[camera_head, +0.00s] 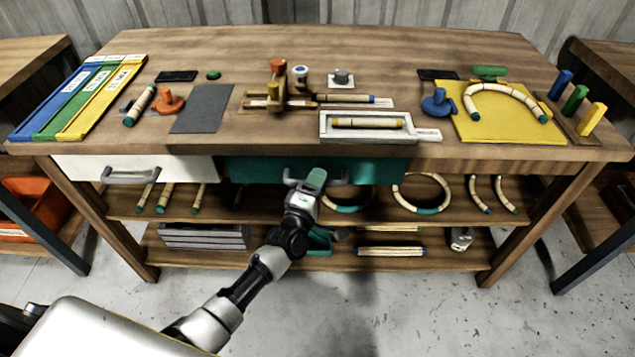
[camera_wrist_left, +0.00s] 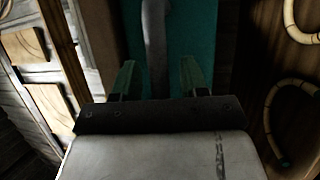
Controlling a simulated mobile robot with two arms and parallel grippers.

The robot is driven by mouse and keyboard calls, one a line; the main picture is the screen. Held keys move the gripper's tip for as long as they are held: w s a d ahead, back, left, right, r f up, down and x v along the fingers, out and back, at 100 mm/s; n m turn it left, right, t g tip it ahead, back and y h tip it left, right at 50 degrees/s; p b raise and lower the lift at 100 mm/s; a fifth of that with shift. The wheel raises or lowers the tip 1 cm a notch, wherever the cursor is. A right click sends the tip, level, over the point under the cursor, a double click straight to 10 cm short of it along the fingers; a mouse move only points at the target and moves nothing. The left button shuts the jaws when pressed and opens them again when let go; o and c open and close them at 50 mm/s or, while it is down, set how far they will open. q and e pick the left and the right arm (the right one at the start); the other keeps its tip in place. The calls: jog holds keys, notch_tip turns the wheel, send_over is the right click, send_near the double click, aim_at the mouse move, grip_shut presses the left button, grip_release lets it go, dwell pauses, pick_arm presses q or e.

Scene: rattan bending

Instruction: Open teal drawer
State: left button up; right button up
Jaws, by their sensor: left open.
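The teal drawer (camera_head: 255,170) has its front under the middle of the table's front edge, about level with the white drawer front, and looks closed. Its grey handle (camera_head: 338,177) is partly hidden behind my left gripper (camera_head: 305,180), which is in front of the drawer. In the left wrist view, the teal front (camera_wrist_left: 195,35) fills the middle. The handle bar (camera_wrist_left: 155,45) runs between the two green fingers of my left gripper (camera_wrist_left: 157,75). The fingers are apart on either side of the bar; contact is not clear. My right gripper is not in view.
A white drawer (camera_head: 70,168) with a grey handle is to the left. A lower shelf (camera_head: 265,213) holds rattan rings and sticks. The wooden tabletop (camera_head: 420,60) carries a bending jig, a white tray (camera_head: 325,128) and a yellow board (camera_head: 500,132). Floor in front is clear.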

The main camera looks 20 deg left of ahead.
pick_arm(q)
grip_shut()
dwell(0.3)
jog(key=s+d+p, duration=0.3)
jog(key=s, duration=0.9)
jog(key=s+d+p, duration=0.3)
jog(key=s+d, duration=0.1)
jog(key=s, duration=0.8)
jog(key=shift+s, duration=0.3)
